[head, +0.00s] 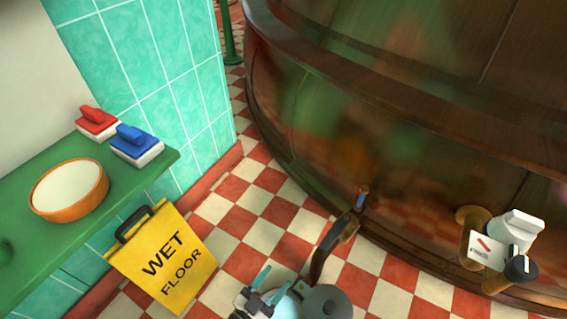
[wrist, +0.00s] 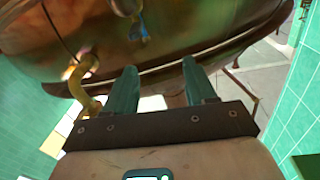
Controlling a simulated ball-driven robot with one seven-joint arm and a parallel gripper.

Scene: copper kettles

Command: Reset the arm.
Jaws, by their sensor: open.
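My gripper (head: 262,288) shows at the bottom middle of the head view, with its teal fingers apart and nothing between them. In the wrist view my gripper (wrist: 161,90) also shows, its two teal fingers spread and empty, pointing toward the large copper kettle (wrist: 80,28). In the head view the kettle (head: 400,90) fills the upper right, beyond my arm. The gripper appears apart from everything around it, though its exact distance from the kettle is hard to tell.
A yellow wet-floor sign (head: 165,258) stands left of my gripper. A green shelf (head: 110,205) holds an orange bowl (head: 68,190), a red brush (head: 97,121) and a blue brush (head: 135,142). A brass tap (head: 340,232) juts from the kettle. Checkered floor (head: 262,215) lies clear between.

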